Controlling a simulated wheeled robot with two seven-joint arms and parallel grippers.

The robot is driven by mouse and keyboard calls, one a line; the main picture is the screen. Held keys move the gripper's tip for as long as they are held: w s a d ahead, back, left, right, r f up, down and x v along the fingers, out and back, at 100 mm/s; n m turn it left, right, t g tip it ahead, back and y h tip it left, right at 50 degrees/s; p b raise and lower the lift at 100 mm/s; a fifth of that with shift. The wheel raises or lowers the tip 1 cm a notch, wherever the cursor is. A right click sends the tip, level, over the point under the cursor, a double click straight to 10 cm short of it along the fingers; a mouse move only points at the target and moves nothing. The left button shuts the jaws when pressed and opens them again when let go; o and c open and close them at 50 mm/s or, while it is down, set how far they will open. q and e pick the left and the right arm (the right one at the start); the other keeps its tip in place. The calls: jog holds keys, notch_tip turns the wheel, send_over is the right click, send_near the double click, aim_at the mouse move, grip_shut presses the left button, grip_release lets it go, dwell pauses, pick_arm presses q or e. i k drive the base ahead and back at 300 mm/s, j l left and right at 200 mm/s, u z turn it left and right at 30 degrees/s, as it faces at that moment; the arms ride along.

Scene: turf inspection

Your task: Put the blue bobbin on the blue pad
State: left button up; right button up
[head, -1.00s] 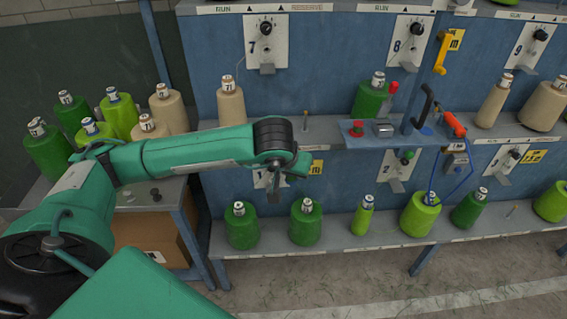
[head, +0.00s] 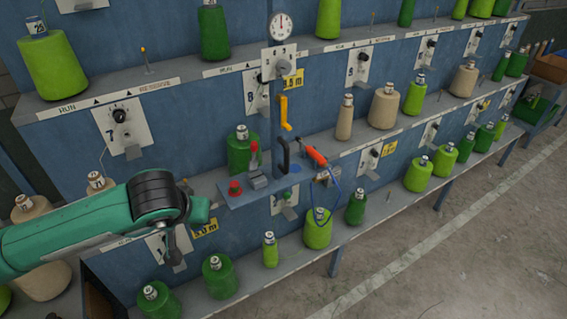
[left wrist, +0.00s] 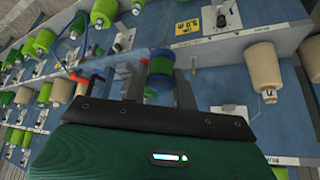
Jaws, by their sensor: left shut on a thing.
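A spool with blue ends and a green middle (left wrist: 160,67), which I take as the blue bobbin, is between the two fingers of my left gripper (left wrist: 158,62). In the head view my left gripper (head: 175,248) is at the left, in front of the rack, pointing down. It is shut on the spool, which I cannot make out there. A small round blue patch (head: 295,168), likely the blue pad, shows on the small blue ledge (head: 235,201). It lies right of the gripper and is partly hidden by a black hook. My right gripper is not in view.
The ledge also carries a red button (head: 234,187), a red-tipped lever (head: 253,155), the black hook (head: 283,155) and an orange-handled tool (head: 314,155). A yellow crank (head: 284,112) hangs above. Green and beige bobbins line the shelves. The floor (head: 460,235) at right is clear.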

aim_at(295, 168)
jog(key=i+l+u, duration=0.2)
jog(key=i+l, duration=0.3)
jog(key=i, duration=0.3)
jog(key=i+l+u, duration=0.25)
jog(key=i+l, duration=0.35)
jog(key=i, duration=0.2)
jog(key=i+l+u, duration=0.1)
jog(key=l, duration=0.3)
